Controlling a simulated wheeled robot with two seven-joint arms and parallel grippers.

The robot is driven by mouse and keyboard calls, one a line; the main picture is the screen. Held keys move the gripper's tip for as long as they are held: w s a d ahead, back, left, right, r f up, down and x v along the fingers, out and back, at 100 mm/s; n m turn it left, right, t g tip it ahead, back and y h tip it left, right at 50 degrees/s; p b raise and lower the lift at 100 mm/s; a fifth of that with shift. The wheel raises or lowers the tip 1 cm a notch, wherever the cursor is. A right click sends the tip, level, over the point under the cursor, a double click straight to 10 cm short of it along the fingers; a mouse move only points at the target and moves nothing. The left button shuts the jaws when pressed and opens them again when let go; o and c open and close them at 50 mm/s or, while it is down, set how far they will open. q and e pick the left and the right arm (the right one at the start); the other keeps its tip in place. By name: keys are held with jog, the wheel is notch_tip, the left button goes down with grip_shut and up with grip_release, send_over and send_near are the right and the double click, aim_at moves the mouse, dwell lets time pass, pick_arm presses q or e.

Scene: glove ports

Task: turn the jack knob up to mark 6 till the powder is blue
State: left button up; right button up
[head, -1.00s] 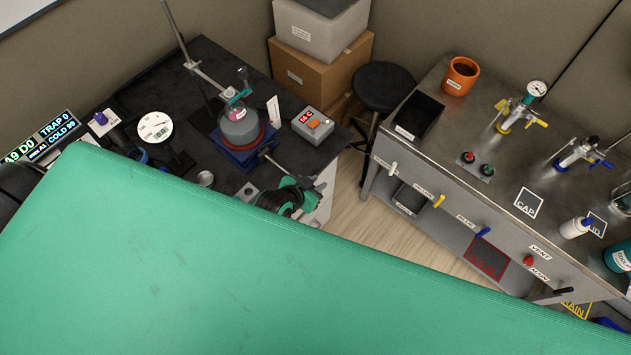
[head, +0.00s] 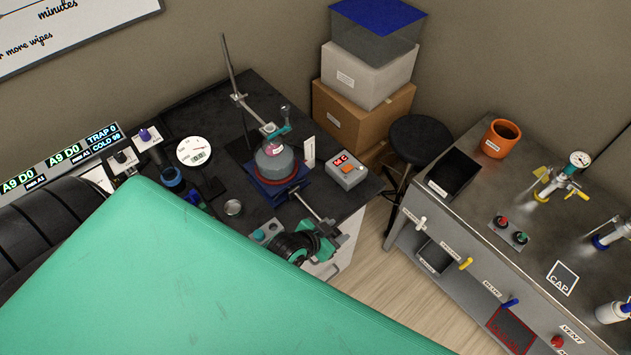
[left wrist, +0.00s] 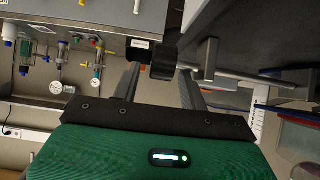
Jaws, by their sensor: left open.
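The jack (head: 283,188) is blue and stands on the dark bench under a grey mantle (head: 275,166). A clamped round flask (head: 268,150) sits in the mantle, and its powder (head: 278,149) looks pink. A metal shaft runs from the jack toward my left gripper (head: 322,229). In the left wrist view a dark round knob (left wrist: 163,58) shows between the open fingers of that gripper (left wrist: 160,72); I cannot tell whether they touch it. A white upright scale (head: 308,152) stands beside the jack, its marks too small to read. My right gripper is not in view.
A control box with a red display (head: 347,169) stands right of the jack. A round dial (head: 194,151) and a small metal cup (head: 233,207) stand to its left. A black stool (head: 420,140) is between this bench and the metal bench (head: 540,225). A large green surface hides the foreground.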

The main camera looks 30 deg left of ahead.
pick_arm(q)
jog(key=b+v, duration=0.2)
jog(key=v, duration=0.8)
jog(key=shift+s+b, duration=0.2)
jog(key=shift+b, duration=0.2)
jog(key=shift+a, duration=0.1)
